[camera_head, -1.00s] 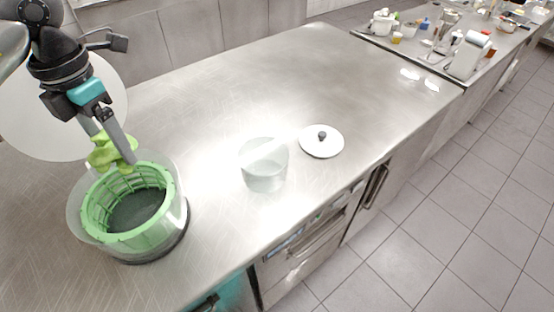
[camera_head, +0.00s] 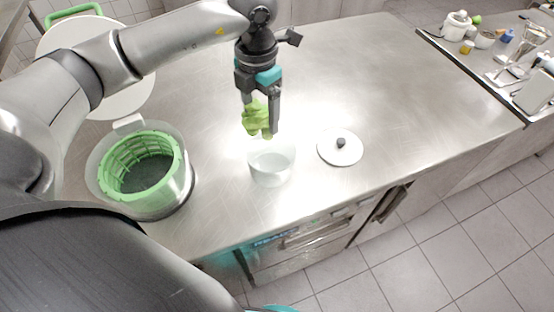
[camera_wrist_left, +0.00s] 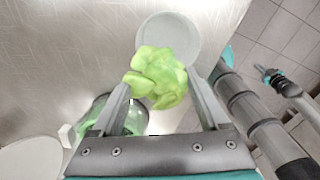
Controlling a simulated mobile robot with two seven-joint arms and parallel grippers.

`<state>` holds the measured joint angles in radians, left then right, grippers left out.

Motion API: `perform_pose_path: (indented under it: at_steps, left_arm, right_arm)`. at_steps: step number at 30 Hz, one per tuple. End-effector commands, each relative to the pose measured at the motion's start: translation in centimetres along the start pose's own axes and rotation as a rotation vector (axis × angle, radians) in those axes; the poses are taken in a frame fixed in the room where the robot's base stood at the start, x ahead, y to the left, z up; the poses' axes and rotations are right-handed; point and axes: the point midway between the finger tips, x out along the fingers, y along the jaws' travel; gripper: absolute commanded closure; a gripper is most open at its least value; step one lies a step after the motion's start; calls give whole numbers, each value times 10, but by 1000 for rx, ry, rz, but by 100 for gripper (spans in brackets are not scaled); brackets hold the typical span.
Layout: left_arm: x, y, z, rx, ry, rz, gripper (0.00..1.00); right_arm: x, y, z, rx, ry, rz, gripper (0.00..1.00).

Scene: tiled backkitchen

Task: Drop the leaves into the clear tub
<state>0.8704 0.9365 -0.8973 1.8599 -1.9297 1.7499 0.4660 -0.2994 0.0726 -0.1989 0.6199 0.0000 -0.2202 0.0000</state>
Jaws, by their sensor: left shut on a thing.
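My left gripper (camera_head: 261,125) hangs over the clear tub, shut on a bunch of light green leaves (camera_head: 254,117). The leaves also show between the fingers in the left wrist view (camera_wrist_left: 158,77). The clear tub (camera_head: 271,168) is a round see-through container standing on the steel counter. In the left wrist view, the leaves cover part of the tub (camera_wrist_left: 168,29). The leaves look higher than the tub's rim. Grey and black parts of my other arm seem to show at the right of the left wrist view. The state of my right gripper is unclear there.
A salad spinner bowl with a green basket (camera_head: 181,163) stands left of the tub. A white lid with a dark knob (camera_head: 340,150) lies right of it. A large pale disc with a green handle (camera_head: 73,18) lies behind the spinner. The counter (camera_head: 350,75) is bare behind the tub.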

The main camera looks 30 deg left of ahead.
Motion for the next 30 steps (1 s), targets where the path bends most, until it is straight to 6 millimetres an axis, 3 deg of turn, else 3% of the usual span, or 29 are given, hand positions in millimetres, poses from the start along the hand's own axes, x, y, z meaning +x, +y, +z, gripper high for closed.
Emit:
perform_pose_path:
  at_steps: [9,19,20,25,30]
  left_arm:
    - [39,-1,0,2,-1,-1,78]
    - [42,0,0,2,-1,0,78]
    - [42,0,0,2,-1,0,21]
    - [42,0,0,2,-1,0,2]
    - [42,0,0,2,-1,0,0]
  right_arm:
    - [28,-1,4,-2,-2,-1,100]
    - [29,4,5,-5,-3,6,100]
    - [29,5,5,-5,-3,6,100]
    - [29,5,5,-5,-3,6,100]
    - [29,5,5,-5,-3,6,100]
